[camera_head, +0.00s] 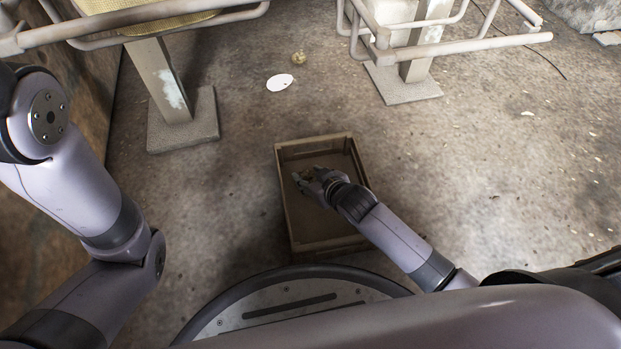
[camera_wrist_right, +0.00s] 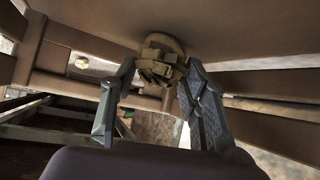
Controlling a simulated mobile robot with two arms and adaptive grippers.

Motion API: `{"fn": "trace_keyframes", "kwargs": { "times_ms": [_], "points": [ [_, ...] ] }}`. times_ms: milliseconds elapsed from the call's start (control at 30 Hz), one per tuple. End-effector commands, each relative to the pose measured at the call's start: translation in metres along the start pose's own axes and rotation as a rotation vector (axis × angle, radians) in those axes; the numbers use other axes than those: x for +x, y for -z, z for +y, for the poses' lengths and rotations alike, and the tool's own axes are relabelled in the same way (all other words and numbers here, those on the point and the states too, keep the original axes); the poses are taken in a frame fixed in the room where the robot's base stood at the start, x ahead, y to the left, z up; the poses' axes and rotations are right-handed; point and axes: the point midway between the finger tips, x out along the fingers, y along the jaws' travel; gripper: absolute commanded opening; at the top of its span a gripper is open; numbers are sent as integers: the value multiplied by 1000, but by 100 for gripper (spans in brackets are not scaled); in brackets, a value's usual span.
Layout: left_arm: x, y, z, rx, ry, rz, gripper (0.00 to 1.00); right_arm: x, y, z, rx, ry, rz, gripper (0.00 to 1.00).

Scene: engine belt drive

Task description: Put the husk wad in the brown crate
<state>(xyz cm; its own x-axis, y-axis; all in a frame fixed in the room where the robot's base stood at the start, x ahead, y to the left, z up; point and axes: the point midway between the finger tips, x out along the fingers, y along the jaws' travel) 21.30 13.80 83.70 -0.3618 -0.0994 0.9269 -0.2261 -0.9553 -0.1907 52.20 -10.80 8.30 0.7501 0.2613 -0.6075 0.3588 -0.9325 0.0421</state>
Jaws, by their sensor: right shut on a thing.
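The brown crate (camera_head: 283,215) is an open, shallow box standing on the floor in front of my base. My right gripper (camera_head: 305,177) reaches into the crate, over its left half. In the right wrist view, the right gripper (camera_wrist_right: 160,80) is shut on the husk wad (camera_wrist_right: 158,62), a small brown, ragged bundle between its fingertips. The crate's flat brown panel (camera_wrist_right: 235,35) lies close beyond the wad; I cannot tell whether they touch. In the head view the wad is mostly hidden by the gripper. My left arm shows at the left, but its gripper is out of view.
A white oval disc (camera_head: 280,82) and a small yellowish round thing (camera_head: 298,58) lie on the floor beyond the crate. Metal-framed stands on concrete feet (camera_head: 183,122) (camera_head: 402,88) stand at the back. The floor right of the crate is largely clear.

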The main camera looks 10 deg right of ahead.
Motion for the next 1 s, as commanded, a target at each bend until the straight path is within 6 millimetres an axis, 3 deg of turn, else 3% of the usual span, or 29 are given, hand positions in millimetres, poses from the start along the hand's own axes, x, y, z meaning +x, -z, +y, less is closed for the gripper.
{"fn": "trace_keyframes", "kwargs": {
  "times_ms": [233,267,533,867,1000],
  "points": [
    [2,0,0,0,-1,2,0,1,-1,0,0,0,-1,18],
    [2,0,0,0,-1,2,0,1,-1,0,0,0,-1,44],
    [2,0,0,0,-1,2,0,0,-1,0,0,0,-1,62],
    [2,0,0,0,-1,1,0,-1,1,0,0,0,0,62],
    [15,-5,-3,0,0,0,0,-16,4,0,0,0,-2,62]
  ]
}}
